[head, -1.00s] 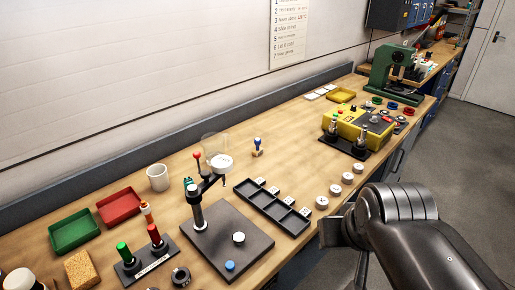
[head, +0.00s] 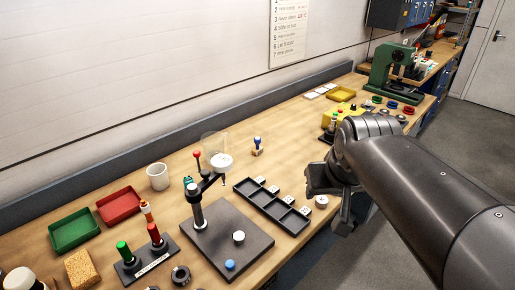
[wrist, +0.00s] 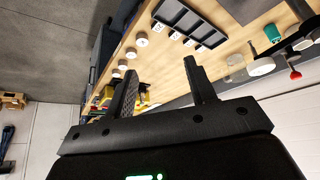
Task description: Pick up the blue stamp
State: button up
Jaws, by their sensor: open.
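The blue stamp (head: 257,146) stands upright on the wooden bench, toward the wall, in the head view. It has a blue knob handle and a pale lower part. I cannot make it out in the wrist view. My gripper (head: 332,203) is at the bench's front edge, to the right of and nearer than the stamp, well apart from it. In the wrist view my gripper (wrist: 160,70) has its two fingers apart with nothing between them.
A white mug (head: 157,177) is farther left. A white round piece (head: 321,201) is beside my gripper.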

jog(key=w+a+r, duration=0.2)
jog(key=w, duration=0.8)
jog(key=n+y, duration=0.2)
jog(key=n, duration=0.1)
send_over(258, 138)
jog(key=s+d, duration=0.2)
jog(key=s, duration=0.3)
notch_tip(258, 138, down, 13)
jog(key=shift+n, duration=0.3)
jog(key=x, duration=1.1)
jog(key=shift+w+a+f, duration=0.1)
jog(key=shift+w+a, duration=0.2)
jog(key=shift+c, duration=0.2)
jog(key=c, duration=1)
